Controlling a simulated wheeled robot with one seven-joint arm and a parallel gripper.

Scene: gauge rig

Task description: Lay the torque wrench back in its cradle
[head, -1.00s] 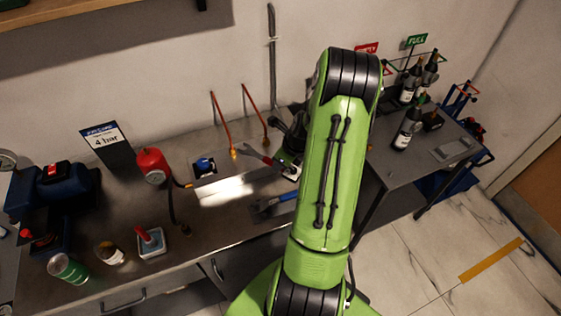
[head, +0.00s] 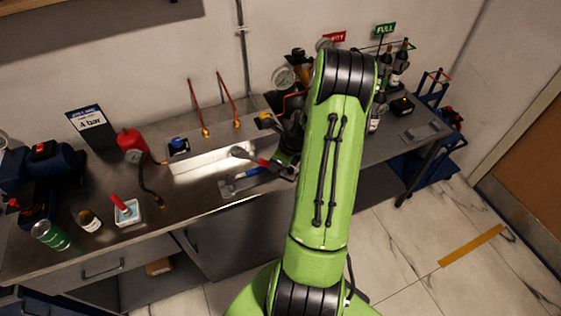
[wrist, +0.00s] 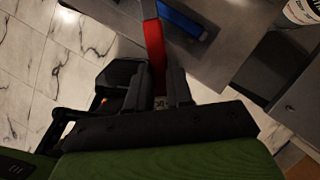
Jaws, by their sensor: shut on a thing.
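The torque wrench (head: 262,161), with a grey head and a red handle, is held above the bench top, its head pointing left. My gripper (wrist: 161,82) is shut on its red handle (wrist: 153,40), which runs up between the fingers in the wrist view. In the head view, my arm partly hides the gripper (head: 285,163). Just in front of and below the wrench, a grey holder with a blue strip (head: 240,183), which looks like the cradle, lies near the bench's front edge. Its blue part (wrist: 182,18) shows right of the handle in the wrist view. Height above it cannot be told.
A red canister (head: 131,141) with a hose, a white tray with a red-handled tool (head: 126,213) and a green can (head: 50,236) stand to the left. Copper pipes (head: 195,105) rise behind. A gauge (head: 284,78) and bottles (head: 400,60) stand at the back right.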

